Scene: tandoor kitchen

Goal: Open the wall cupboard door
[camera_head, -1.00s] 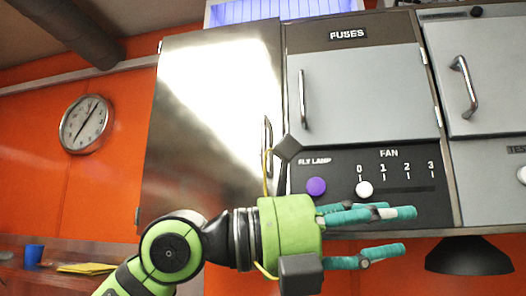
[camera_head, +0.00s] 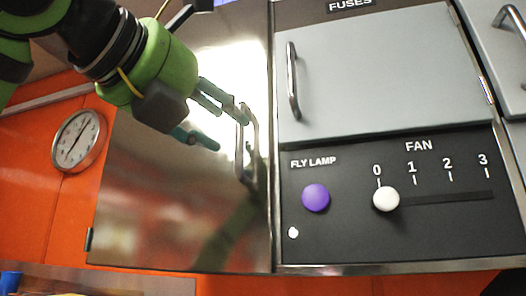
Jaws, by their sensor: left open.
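The wall cupboard door (camera_head: 150,210) is a shiny, dark metal panel left of the fuse panel, and it looks closed. Its upright bar handle (camera_head: 254,150) is near the door's right edge, with what looks like its reflection beside it. My left gripper (camera_head: 231,128) comes in from the upper left, green with teal fingers. It is open, with its upper fingers at the handle's top and its lower finger apart from the handle, to the left. I cannot tell whether the upper fingers touch the handle. My right gripper is out of view.
Right of the door is a grey fuse door (camera_head: 380,75) with its own handle (camera_head: 293,80). Below it are a purple fly lamp button (camera_head: 316,197) and a white fan knob (camera_head: 386,199) at 0.

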